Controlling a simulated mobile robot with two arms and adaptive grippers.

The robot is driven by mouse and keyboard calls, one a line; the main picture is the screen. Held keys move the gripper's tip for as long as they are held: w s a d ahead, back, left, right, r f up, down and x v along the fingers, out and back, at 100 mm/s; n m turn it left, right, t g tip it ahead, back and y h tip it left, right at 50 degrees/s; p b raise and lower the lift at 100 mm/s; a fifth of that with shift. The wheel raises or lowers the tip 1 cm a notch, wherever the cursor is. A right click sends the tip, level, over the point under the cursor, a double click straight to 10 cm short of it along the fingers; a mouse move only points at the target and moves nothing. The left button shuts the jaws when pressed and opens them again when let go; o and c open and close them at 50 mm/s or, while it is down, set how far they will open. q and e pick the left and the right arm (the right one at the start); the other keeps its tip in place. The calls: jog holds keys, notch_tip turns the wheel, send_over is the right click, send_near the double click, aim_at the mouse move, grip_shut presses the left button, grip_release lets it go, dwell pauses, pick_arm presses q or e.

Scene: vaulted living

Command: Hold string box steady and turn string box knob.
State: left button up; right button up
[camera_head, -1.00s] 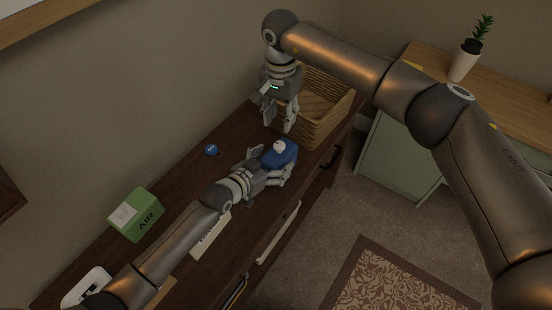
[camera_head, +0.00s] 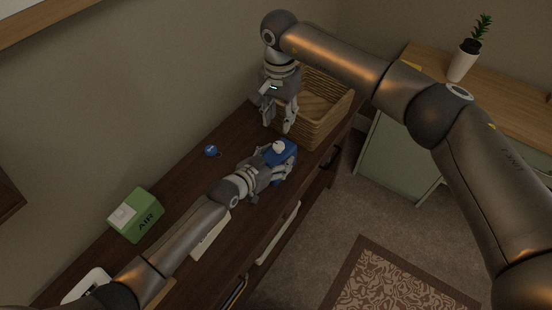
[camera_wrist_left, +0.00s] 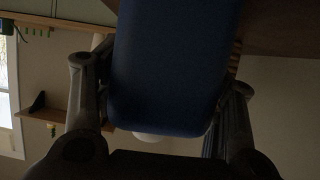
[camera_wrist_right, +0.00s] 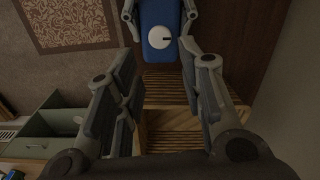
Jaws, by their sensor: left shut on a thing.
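The string box is a blue box (camera_head: 286,147) with a white round knob (camera_head: 279,147) on top, on the dark wooden cabinet top in the head view. My left gripper (camera_head: 280,160) is shut on the box, with fingers on both of its sides. The blue box fills the middle of the left wrist view (camera_wrist_left: 172,70). In the right wrist view the box (camera_wrist_right: 160,57) shows its white knob (camera_wrist_right: 161,40) with a dark mark. My right gripper (camera_head: 279,120) is open and empty, pointing down behind the box, beside the basket.
A wicker basket (camera_head: 322,135) stands close to my right gripper. A green AIR box (camera_head: 135,214) and a small blue round item (camera_head: 211,151) sit on the cabinet top (camera_head: 185,185). A potted plant (camera_head: 464,62) stands on the far desk.

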jog(key=o, duration=0.3)
jog(key=shift+d, duration=0.1)
jog(key=shift+o, duration=0.2)
jog(key=m+y, duration=0.4)
jog(key=m, duration=0.7)
send_near(280, 145)
jog(key=shift+g+y, duration=0.3)
jog(key=shift+g, duration=0.1)
jog(key=x, duration=0.8)
jog(key=shift+w+d+f, duration=0.1)
jog(key=shift+w+f, duration=0.2)
jog(key=shift+f, duration=0.05)
jog(key=shift+c, duration=0.2)
jog(key=c, duration=1)
